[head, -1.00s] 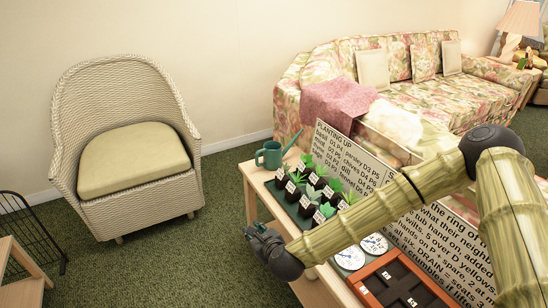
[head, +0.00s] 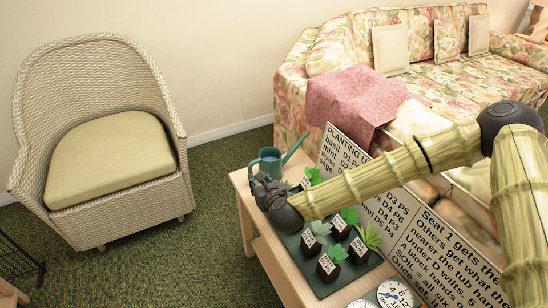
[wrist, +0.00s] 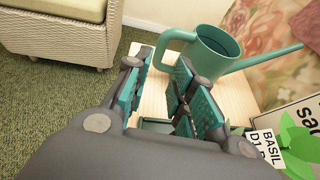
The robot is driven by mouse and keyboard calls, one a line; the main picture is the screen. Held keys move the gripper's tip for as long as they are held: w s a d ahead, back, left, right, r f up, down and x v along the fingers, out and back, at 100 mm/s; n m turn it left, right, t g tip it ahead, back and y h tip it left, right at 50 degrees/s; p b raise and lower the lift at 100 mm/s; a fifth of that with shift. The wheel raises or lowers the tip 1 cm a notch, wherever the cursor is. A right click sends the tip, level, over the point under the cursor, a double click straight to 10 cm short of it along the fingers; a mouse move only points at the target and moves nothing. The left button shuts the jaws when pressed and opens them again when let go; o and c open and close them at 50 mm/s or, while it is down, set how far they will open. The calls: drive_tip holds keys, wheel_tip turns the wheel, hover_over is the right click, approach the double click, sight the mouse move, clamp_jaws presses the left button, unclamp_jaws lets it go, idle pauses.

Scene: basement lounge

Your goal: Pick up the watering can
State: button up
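The teal watering can (head: 270,159) stands upright at the far left corner of the wooden table (head: 240,182). Its long spout points right. In the wrist view the can (wrist: 212,52) shows beyond the fingers, with its loop handle on the left and its open top visible. My gripper (wrist: 160,85) is open, its two teal-padded fingers apart with only table surface seen between them. In the head view my gripper (head: 262,186) is just in front of the can and hides part of its lower side. I cannot tell whether a finger touches the can.
Several labelled potted plants (head: 330,264) stand in a dark tray close to my gripper. A sign board (head: 440,235) stands along the table's right side. Two dials (head: 394,293) lie at the near end. A wicker chair (head: 100,140) is left; carpet between is free.

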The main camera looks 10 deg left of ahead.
drive_tip(key=shift+w+a, duration=0.6)
drive_tip(key=shift+w, duration=0.05)
drive_tip(key=shift+d+f+b+x, duration=0.1)
drive_tip(key=shift+f+b+x, duration=0.1)
drive_tip(key=shift+x, duration=1.2)
drive_tip(key=shift+d+f+b+x, duration=0.1)
drive_tip(key=shift+f+x, duration=0.1)
drive_tip(key=shift+x, duration=1.15)
drive_tip(key=shift+d+f+b+x, duration=0.1)
drive_tip(key=shift+f+x, duration=0.15)
drive_tip(key=shift+x, duration=1.15)
drive_tip(key=shift+s, duration=0.15)
drive_tip(key=shift+c, duration=0.4)
drive_tip(key=shift+a+r, duration=0.1)
clamp_jaws()
